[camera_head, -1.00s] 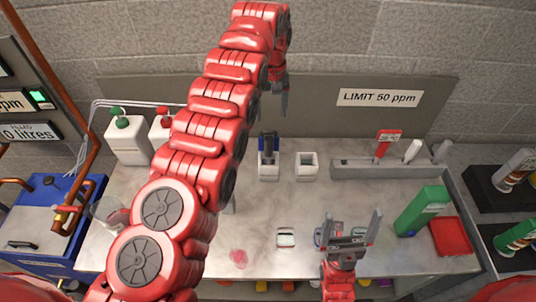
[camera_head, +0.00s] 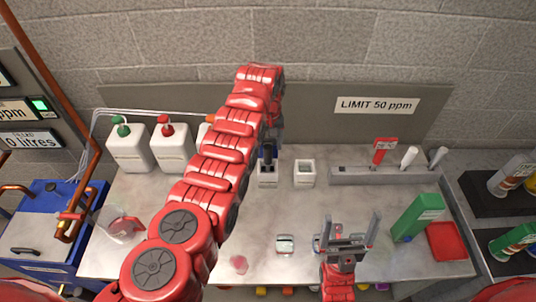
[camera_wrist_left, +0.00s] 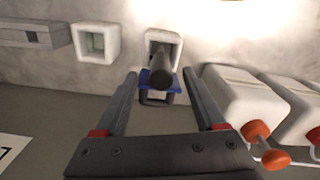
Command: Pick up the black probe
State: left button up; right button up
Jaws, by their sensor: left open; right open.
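The black probe (camera_head: 268,152) stands in a small white holder (camera_head: 267,178) on the bench, left of a white cup. In the left wrist view the probe (camera_wrist_left: 162,66) shows end-on with a blue collar, in its white holder (camera_wrist_left: 171,40). My left gripper (camera_wrist_left: 159,76) is open, its two fingers on either side of the probe in that picture; contact is not visible. In the head view my left gripper (camera_head: 277,127) is mostly hidden by its own arm, just above and behind the probe. My right gripper (camera_head: 347,228) is open and empty over the bench front.
An empty white square cup (camera_head: 304,173) stands right of the holder. White bottles (camera_head: 130,148) with coloured tops stand at the left back. A grey rack (camera_head: 385,174), green box (camera_head: 416,217) and red tray (camera_head: 450,242) are at the right.

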aim_at(268, 163)
pick_arm(q)
jog(key=shift+a+f+b, duration=0.1)
jog(key=shift+f+b, duration=0.35)
jog(key=shift+f, duration=1.1)
grip_shut()
